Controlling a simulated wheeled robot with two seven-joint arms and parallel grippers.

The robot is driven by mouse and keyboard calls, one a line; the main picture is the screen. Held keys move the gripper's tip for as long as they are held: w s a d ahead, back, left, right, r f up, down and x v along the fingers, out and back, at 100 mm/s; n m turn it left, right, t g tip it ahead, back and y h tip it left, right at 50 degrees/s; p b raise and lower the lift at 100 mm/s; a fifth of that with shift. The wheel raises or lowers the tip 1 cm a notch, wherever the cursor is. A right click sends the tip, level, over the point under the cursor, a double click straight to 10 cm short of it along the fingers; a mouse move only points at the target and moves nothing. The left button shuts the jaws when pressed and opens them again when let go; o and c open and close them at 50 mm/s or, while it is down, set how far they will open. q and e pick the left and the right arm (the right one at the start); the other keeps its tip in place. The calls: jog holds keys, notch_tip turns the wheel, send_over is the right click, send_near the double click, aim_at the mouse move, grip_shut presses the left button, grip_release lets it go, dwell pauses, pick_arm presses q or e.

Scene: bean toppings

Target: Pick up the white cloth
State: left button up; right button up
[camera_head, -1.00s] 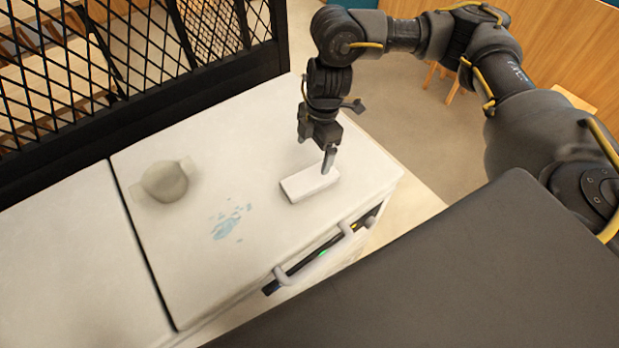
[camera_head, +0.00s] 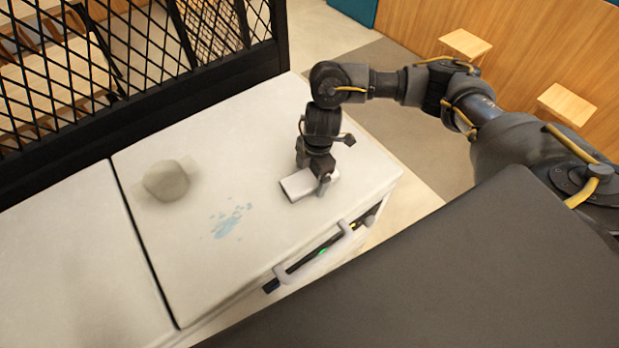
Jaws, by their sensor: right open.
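The white cloth (camera_head: 297,187) is a folded rectangular block lying on the white counter top (camera_head: 250,260), near its right end. My right gripper (camera_head: 322,187) points down at the cloth's right end, with the fingers at about the cloth's height. It is open; one finger shows in front of the cloth, and the other is mostly hidden. I cannot tell whether the fingers touch the cloth. The left gripper is not in view.
A blue spill (camera_head: 229,222) lies on the counter left of the cloth. A black mesh partition (camera_head: 130,70) runs along the back. A handle (camera_head: 310,258) juts from the counter's front.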

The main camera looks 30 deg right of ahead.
aim_at(312, 188)
jog(key=c, duration=1.1)
jog(key=shift+r, duration=0.15)
jog(key=shift+w+r, duration=0.1)
jog(key=shift+r, duration=0.15)
jog(key=shift+r+b, duration=0.3)
jog(key=shift+r, duration=0.65)
jog(key=s+r, duration=0.1)
jog(key=s+a+r, duration=0.1)
jog(key=r, duration=0.1)
jog(key=s+r, duration=0.1)
jog(key=r, duration=0.1)
jog(key=shift+s+a, duration=0.2)
jog(key=shift+s, duration=0.1)
jog(key=shift+s+a+r+p, duration=0.6)
jog(key=shift+s+r+p, duration=0.25)
jog(key=shift+s, duration=0.75)
jog(key=shift+s+a+r+p, duration=0.7)
jog(key=shift+s+r, duration=0.2)
jog(key=shift+s, duration=0.75)
jog(key=shift+s+a+r+p, duration=0.55)
jog(key=shift+s+r+p, duration=0.3)
jog(key=shift+s, duration=0.75)
